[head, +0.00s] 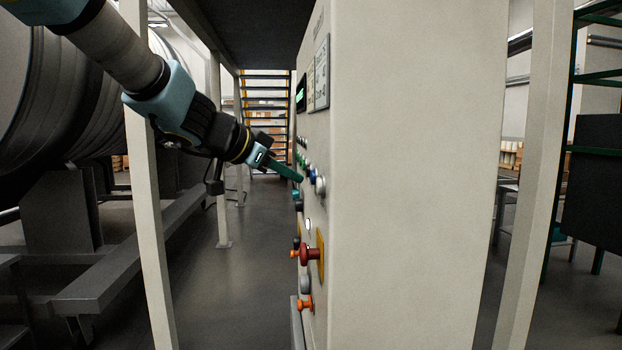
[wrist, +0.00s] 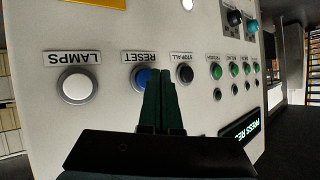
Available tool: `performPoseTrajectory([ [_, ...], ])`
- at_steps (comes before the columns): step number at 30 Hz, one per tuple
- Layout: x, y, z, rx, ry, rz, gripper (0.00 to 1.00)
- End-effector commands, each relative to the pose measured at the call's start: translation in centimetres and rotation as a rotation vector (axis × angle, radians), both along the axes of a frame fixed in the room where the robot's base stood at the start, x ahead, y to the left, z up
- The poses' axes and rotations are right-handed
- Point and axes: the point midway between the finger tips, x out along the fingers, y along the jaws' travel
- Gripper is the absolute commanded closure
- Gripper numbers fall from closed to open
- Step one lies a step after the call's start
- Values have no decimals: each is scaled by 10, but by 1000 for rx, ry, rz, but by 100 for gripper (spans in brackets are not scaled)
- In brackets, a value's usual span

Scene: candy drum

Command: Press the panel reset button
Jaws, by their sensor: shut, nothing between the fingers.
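The control panel (head: 320,100) stands upright in the head view, seen nearly edge-on. The blue reset button (wrist: 142,78) is in the wrist view under a RESET label (wrist: 139,57). In the head view my gripper (head: 300,178) reaches the panel's face by the buttons. I cannot tell whether the tips touch the button.
A white LAMPS button (wrist: 77,85) sits left of the reset button, and a black STOP ALL button (wrist: 185,73) sits right. Several green buttons (wrist: 232,70) lie farther right. A red knob (head: 309,254) juts out lower on the panel. A pale post (head: 150,200) stands left.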

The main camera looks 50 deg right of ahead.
Motion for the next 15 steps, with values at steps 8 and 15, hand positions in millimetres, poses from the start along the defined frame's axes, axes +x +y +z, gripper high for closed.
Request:
performPoseTrajectory([
  [8,0,0,0,0,0,0,100],
  [15,-4,-5,2,0,0,-1,100],
])
